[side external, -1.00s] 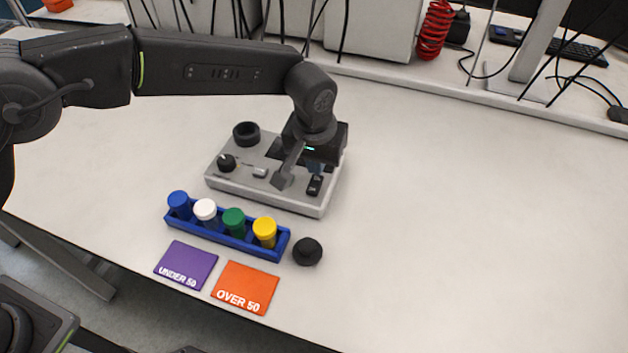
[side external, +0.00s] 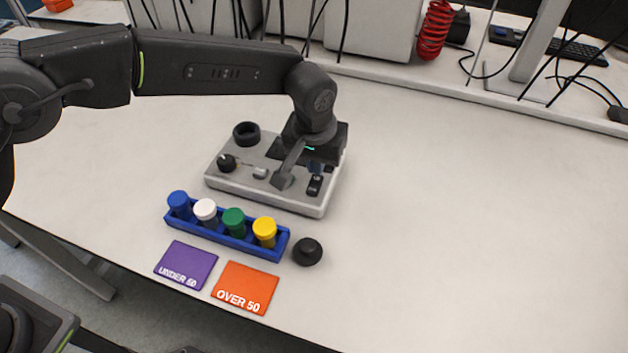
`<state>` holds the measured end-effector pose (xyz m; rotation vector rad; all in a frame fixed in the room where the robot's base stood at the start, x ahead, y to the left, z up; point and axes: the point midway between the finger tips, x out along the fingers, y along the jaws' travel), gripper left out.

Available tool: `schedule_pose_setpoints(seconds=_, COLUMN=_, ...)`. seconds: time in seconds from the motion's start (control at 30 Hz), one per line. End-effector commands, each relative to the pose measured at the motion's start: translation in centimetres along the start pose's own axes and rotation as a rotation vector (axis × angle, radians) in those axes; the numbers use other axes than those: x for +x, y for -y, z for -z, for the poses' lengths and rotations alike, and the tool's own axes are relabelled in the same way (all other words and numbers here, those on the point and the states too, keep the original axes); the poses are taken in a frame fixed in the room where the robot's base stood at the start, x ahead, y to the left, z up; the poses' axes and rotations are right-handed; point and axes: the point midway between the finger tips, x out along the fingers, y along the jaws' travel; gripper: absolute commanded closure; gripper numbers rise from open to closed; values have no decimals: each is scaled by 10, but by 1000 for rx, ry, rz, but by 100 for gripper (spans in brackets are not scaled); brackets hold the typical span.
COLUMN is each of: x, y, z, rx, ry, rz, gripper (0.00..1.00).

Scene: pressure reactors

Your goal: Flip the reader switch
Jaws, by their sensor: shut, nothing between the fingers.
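The reader (side external: 240,186) is a light grey box on the white table, with controls on its top. My gripper (side external: 283,180) is over the reader, fingers shut and empty, tips low over the top panel just left of the switch. I cannot tell whether the tips touch the panel. My wrist hides the reader's back right part.
A black knob (side external: 227,162) and a dark round well (side external: 246,134) are on the reader. In front are a blue rack (side external: 273,253) of capped vials, a black round piece (side external: 308,251), a purple card (side external: 186,265) and an orange card (side external: 245,288). The table's right side is clear.

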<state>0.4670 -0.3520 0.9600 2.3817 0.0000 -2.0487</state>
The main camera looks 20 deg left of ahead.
Motion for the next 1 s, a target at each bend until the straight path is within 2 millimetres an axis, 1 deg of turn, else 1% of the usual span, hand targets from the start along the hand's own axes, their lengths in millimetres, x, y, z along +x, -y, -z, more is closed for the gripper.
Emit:
schedule_pose_setpoints(seconds=0.47, x=0, y=0, z=0, rx=0, ry=0, rz=0, gripper=100)
schedule_pose_setpoints(seconds=1.0, x=8, y=0, z=-1, rx=0, ry=1, rz=1, gripper=100)
